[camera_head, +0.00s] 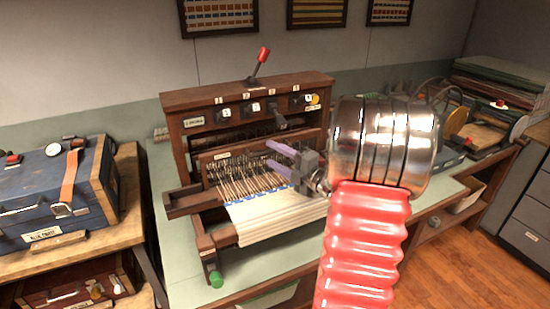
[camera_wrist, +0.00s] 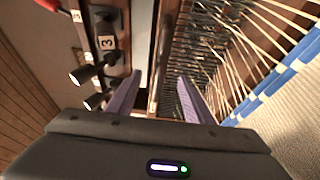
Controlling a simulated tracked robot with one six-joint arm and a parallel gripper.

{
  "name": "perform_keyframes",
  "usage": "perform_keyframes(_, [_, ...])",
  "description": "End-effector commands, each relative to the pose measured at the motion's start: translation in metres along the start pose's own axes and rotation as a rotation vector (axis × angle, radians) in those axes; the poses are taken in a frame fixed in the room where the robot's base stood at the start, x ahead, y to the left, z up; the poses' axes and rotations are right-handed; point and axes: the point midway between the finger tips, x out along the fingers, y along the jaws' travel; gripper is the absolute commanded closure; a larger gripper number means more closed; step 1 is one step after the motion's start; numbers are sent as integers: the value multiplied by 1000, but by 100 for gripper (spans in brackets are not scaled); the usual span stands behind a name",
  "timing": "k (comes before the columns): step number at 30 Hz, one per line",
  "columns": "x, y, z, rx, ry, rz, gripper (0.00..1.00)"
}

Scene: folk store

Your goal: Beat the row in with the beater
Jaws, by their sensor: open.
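A wooden table loom (camera_head: 182,150) stands on the bench in the head view. Its beater (camera_head: 240,151) looks like the dark wooden bar with a small label above the reed and warp threads. My gripper (camera_head: 268,155) is open, its two purple fingers at this bar. In the wrist view, the fingers (camera_wrist: 160,77) point at the bar (camera_wrist: 166,45), which runs into the gap between them; whether they touch it is unclear. A blue row (camera_head: 250,195) lies at the edge of the pale cloth (camera_head: 280,215), and also shows in the wrist view (camera_wrist: 262,97).
Numbered levers (camera_head: 254,107) line the loom's upper beam, close beside my gripper in the wrist view (camera_wrist: 105,42). A red-tipped handle (camera_head: 263,56) stands on top. A blue case (camera_head: 55,190) sits at the left. Bare bench top (camera_head: 178,255) shows at front left.

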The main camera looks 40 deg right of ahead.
Motion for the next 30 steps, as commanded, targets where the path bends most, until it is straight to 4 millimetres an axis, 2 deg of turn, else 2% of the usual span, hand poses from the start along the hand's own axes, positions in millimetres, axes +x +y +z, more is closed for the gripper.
perform_keyframes(10, [-4,1,1,-1,-1,1,53])
perform_keyframes(30, [-41,1,1,-1,-2,1,53])
